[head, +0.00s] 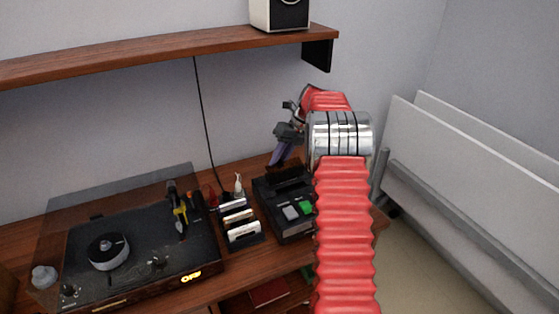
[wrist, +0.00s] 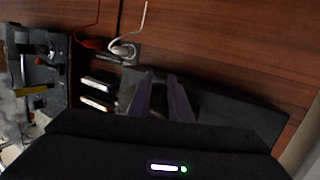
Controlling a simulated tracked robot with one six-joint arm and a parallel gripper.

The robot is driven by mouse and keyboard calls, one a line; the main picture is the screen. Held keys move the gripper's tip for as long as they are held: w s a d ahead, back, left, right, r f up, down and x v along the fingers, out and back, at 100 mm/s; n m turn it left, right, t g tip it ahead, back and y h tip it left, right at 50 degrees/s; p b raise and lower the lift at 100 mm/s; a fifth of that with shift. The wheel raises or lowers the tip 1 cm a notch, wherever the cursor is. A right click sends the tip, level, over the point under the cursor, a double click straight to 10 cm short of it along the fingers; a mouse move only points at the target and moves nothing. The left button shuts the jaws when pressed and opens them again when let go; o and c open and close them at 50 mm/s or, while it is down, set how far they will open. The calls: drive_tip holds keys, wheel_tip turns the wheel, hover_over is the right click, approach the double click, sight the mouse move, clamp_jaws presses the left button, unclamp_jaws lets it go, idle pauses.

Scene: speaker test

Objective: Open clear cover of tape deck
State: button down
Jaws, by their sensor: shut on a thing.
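The black tape deck (head: 268,208) sits on the wooden desk, with grey and green buttons on top. My gripper (head: 276,163) comes down over its back part, fingers pointing down. In the wrist view, the two purple fingers of my gripper (wrist: 160,74) are close together over the deck. The deck's dark body (wrist: 235,115) extends to the right of them there. My gripper is shut on the deck's clear cover; the cover's outline is hard to make out, and the fingers and wrist housing hide part of it. I cannot tell the cover's angle.
A turntable (head: 140,243) with a transparent lid stands to the left. A shelf (head: 150,61) with a speaker (head: 280,15) is above. White panels (head: 470,175) lean at right.

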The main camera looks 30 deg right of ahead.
drive_tip(key=shift+f, duration=0.1)
drive_tip(key=c, duration=1.7)
unclamp_jaws()
drive_tip(key=shift+o, duration=0.2)
drive_tip(key=v, duration=1.3)
drive_tip(key=shift+r, duration=0.4)
drive_tip(key=shift+d, duration=0.15)
